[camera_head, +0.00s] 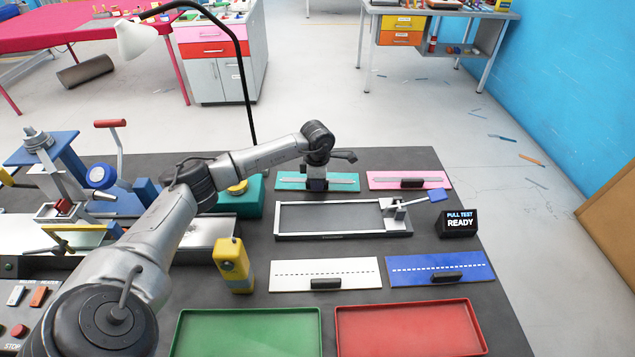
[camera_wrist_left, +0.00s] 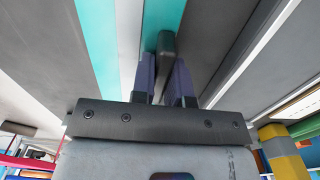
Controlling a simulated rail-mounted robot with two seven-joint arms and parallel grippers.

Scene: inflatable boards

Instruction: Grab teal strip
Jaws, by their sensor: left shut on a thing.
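The teal strip (camera_head: 290,184) lies flat at the back of the dark bench, left of the pink strip, with a pale grey band along it. My left gripper (camera_head: 317,186) reaches down over its middle and hides that part. In the left wrist view, the two fingers (camera_wrist_left: 164,82) are closed about the dark handle (camera_wrist_left: 166,42) on the teal strip (camera_wrist_left: 98,40). The strip looks level and at bench height; whether it is slightly off the bench I cannot tell. My right gripper is out of view.
A pink strip (camera_head: 437,180) lies just right. In front are a grey frame (camera_head: 345,236) with a blue-handled clamp, and white (camera_head: 350,268) and blue (camera_head: 410,273) strips. A PULL TEST READY box (camera_head: 458,223) stands right. Green (camera_head: 250,333) and red (camera_head: 410,330) trays lie at the front.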

